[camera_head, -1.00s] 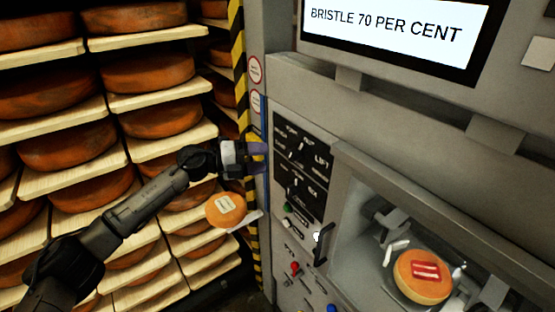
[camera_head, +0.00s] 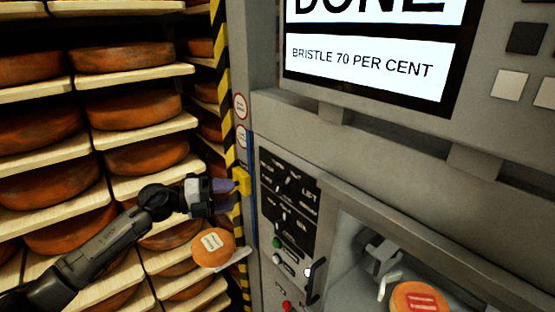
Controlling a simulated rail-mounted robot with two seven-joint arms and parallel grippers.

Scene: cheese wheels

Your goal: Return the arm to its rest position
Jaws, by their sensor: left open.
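My left arm comes in from the lower left. My left gripper (camera_head: 238,189) is open, with its fingertips in front of the yellow-and-black striped post. A small yellow block (camera_head: 242,181) shows at its fingertips; I cannot tell whether they touch it. My right gripper is not in view.
A screen (camera_head: 368,62) on the grey machine reads "DONE" and "BRISTLE 70 PER CENT". Below it are a black dial panel (camera_head: 289,192) and a bay holding an orange wheel (camera_head: 418,298). Another labelled wheel (camera_head: 213,248) sits below my gripper. Shelves of cheese wheels (camera_head: 128,103) fill the left.

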